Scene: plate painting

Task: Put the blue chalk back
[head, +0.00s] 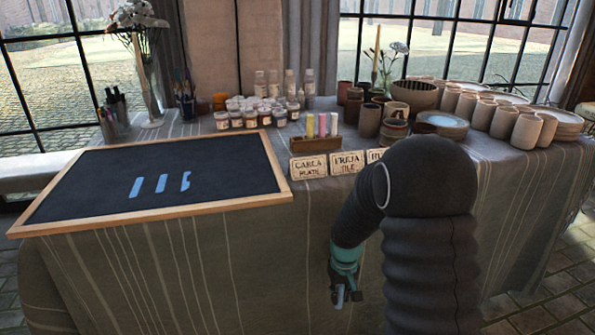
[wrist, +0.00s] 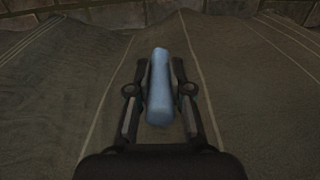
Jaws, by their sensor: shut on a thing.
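My gripper (head: 346,288) is shut on the blue chalk (wrist: 160,88), which lies lengthwise between the two fingers in the wrist view. In the head view the chalk's tip (head: 339,297) shows low in front of the cloth, below the tabletop. A small wooden chalk holder (head: 316,144) stands on the table, up and to the left of my gripper, with several upright chalks in yellow and pink tones (head: 322,125). A framed blackboard (head: 90,175) lies at the left with three blue strokes (head: 161,183) on it.
Small lettered signs (head: 309,167) stand in front of the holder, one partly hidden by my arm. Paint jars (head: 251,118) are behind to the left. Cups (head: 369,121) and stacked plates (head: 441,123) fill the right. The draped cloth front (head: 250,270) is clear.

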